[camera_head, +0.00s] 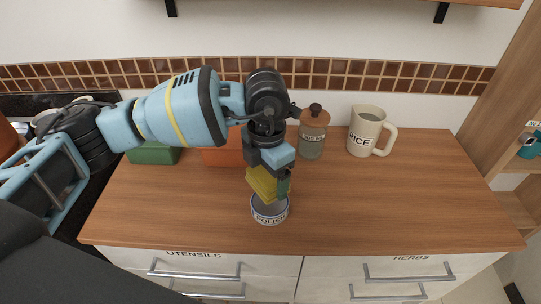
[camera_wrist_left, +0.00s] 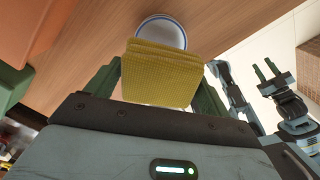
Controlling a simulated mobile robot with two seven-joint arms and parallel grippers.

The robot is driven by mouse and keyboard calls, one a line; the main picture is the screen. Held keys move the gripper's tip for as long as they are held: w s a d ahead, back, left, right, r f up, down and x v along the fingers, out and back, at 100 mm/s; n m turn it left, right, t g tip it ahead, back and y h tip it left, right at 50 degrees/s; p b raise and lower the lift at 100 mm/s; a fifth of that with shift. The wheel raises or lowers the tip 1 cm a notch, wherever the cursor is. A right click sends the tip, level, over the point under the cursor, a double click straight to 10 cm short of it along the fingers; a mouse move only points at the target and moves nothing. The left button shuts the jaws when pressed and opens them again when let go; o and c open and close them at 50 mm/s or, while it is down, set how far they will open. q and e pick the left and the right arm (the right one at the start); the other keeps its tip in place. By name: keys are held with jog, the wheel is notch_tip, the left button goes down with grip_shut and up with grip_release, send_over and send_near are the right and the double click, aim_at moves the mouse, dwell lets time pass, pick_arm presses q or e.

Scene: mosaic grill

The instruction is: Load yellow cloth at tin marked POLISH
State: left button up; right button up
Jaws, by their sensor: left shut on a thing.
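The yellow cloth (camera_head: 261,183) is held in my left gripper (camera_head: 272,180), which is shut on it and points down above the counter. The tin marked POLISH (camera_head: 269,216) stands upright on the counter just below the cloth. In the head view the cloth's lower edge overlaps the tin's far rim; contact cannot be told. In the left wrist view the cloth (camera_wrist_left: 162,72) is between the fingers and covers part of the pale, blue-rimmed tin (camera_wrist_left: 162,28). My right gripper (camera_wrist_left: 266,74) shows at the right of the left wrist view, its two fingers apart and empty.
A labelled jar with a dark knob (camera_head: 312,135) and a cream RICE jug (camera_head: 367,132) stand at the back. A green container (camera_head: 153,153) and an orange container (camera_head: 222,156) stand left, partly behind my arm. The wooden counter (camera_head: 410,200) is clear at right.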

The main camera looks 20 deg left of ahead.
pick_arm(q)
jog(key=shift+w+d+r+n, duration=0.2)
jog(key=shift+w+r+n, duration=0.2)
jog(key=shift+n, duration=0.3)
jog(key=shift+s, duration=0.1)
pick_arm(e)
jog(key=shift+w+r, duration=0.4)
jog(key=shift+w, duration=0.05)
pick_arm(q)
jog(key=shift+f, duration=0.2)
pick_arm(e)
jog(key=shift+s+f, duration=0.1)
jog(key=shift+s, duration=0.05)
pick_arm(q)
jog(key=shift+f, duration=0.8)
notch_tip(320, 180, down, 3)
jog(key=shift+f+b, duration=0.15)
jog(key=shift+b, duration=0.85)
jog(key=shift+f, duration=0.4)
pick_arm(e)
jog(key=f, duration=0.1)
jog(key=s+f, duration=0.1)
jog(key=f, duration=0.1)
jog(key=shift+s+a+g, duration=0.2)
jog(key=shift+s+g, duration=0.05)
jog(key=shift+g, duration=0.05)
jog(key=shift+s+d+f, duration=0.1)
jog(key=shift+s+f, duration=0.1)
